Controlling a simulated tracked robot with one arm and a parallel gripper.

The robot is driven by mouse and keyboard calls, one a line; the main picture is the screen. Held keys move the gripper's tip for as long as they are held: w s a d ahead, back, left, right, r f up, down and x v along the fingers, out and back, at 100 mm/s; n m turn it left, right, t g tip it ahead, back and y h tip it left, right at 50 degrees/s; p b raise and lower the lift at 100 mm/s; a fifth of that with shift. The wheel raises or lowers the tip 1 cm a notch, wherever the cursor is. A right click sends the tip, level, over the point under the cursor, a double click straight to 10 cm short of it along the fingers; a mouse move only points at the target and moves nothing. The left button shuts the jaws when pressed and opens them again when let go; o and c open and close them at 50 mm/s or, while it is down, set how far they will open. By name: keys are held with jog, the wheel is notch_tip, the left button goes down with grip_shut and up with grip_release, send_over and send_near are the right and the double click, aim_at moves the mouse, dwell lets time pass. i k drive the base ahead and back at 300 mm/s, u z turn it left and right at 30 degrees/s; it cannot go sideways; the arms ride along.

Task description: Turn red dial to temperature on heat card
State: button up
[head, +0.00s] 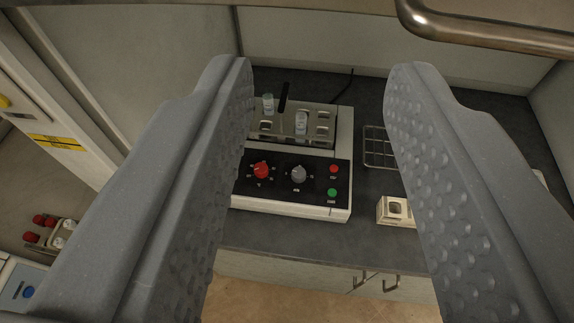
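The red dial (261,170) sits on the black front panel of a white bench unit (290,207), left of a grey dial (298,174). My gripper (318,75) is open and empty, its two grey fingers wide apart in the foreground. The red dial shows between the fingers, close to the left finger's inner edge, and appears well beyond them. The left finger hides the unit's left end. Markings around the dial are too small to read. I see no heat card that I can make out.
A red button (334,169) and a green button (332,192) are at the panel's right. Vials (301,123) stand in the rack behind. A wire rack (379,147) and a small beige block (396,210) sit on the dark counter (300,236). A metal rail (490,33) crosses the upper right.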

aim_at(261, 170)
jog(key=z, duration=1.15)
jog(key=k, duration=0.35)
jog(key=u, duration=0.5)
